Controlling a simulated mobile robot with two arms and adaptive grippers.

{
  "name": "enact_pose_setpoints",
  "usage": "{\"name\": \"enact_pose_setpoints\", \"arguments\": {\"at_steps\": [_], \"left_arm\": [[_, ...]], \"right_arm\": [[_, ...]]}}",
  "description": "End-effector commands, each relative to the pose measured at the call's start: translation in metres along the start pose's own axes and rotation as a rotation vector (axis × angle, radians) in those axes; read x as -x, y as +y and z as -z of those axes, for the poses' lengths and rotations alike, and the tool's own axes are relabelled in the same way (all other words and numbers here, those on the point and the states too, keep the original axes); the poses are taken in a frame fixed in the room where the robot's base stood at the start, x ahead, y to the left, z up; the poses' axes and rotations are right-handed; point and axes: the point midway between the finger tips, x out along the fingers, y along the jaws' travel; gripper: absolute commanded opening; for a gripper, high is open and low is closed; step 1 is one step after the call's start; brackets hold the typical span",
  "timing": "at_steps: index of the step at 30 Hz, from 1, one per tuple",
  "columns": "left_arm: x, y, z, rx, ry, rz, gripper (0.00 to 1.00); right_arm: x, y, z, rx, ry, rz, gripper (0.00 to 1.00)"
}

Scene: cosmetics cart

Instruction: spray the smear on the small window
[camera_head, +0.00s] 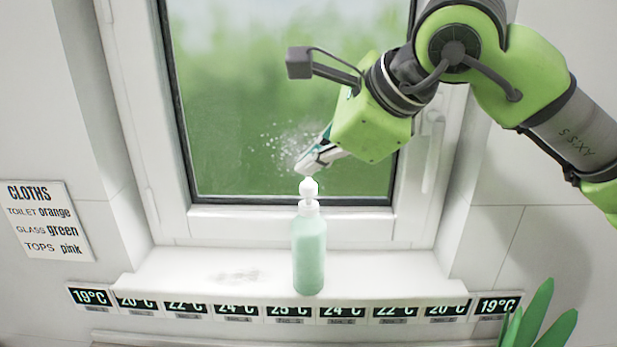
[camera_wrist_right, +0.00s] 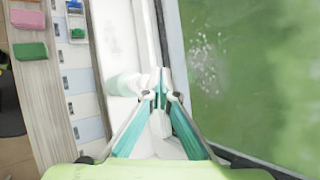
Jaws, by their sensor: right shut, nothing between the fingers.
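A pale green bottle with a white top (camera_head: 309,250) stands upright on the white window sill. In the right wrist view a pale green shape, apparently the bottle's body (camera_wrist_right: 125,84), shows beside the fingertips. A white speckled smear (camera_head: 285,142) is on the lower part of the window pane; it also shows in the right wrist view (camera_wrist_right: 205,60). My right gripper (camera_head: 308,170) is shut and empty, its tips pointing down just above the bottle's white top. Whether they touch it, I cannot tell. My left gripper is not in view.
A grey smudge (camera_head: 236,276) marks the sill left of the bottle. A row of temperature displays (camera_head: 238,309) runs along its front edge. A cloth sign (camera_head: 42,221) hangs at left, green leaves (camera_head: 540,318) rise at lower right. Pink (camera_wrist_right: 27,18) and green cloths (camera_wrist_right: 30,50) lie left in the wrist view.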

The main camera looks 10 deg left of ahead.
Motion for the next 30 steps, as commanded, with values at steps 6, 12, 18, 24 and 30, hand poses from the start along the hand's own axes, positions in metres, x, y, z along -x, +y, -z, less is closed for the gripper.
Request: {"name": "enact_pose_setpoints", "arguments": {"at_steps": [6, 12, 18, 24, 30], "left_arm": [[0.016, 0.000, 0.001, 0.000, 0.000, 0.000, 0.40], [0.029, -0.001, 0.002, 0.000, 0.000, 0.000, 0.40], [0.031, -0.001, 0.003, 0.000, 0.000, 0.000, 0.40], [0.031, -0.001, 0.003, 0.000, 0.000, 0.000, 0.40], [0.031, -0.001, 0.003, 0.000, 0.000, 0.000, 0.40]], "right_arm": [[0.018, -0.013, -0.013, 0.001, -0.001, 0.000, 0.00], [0.032, -0.023, -0.024, 0.001, 0.000, 0.000, 0.00], [0.036, -0.026, -0.027, 0.000, 0.000, -0.001, 0.00], [0.036, -0.026, -0.026, 0.000, 0.000, -0.001, 0.00], [0.036, -0.026, -0.026, 0.000, 0.000, 0.000, 0.00]]}}
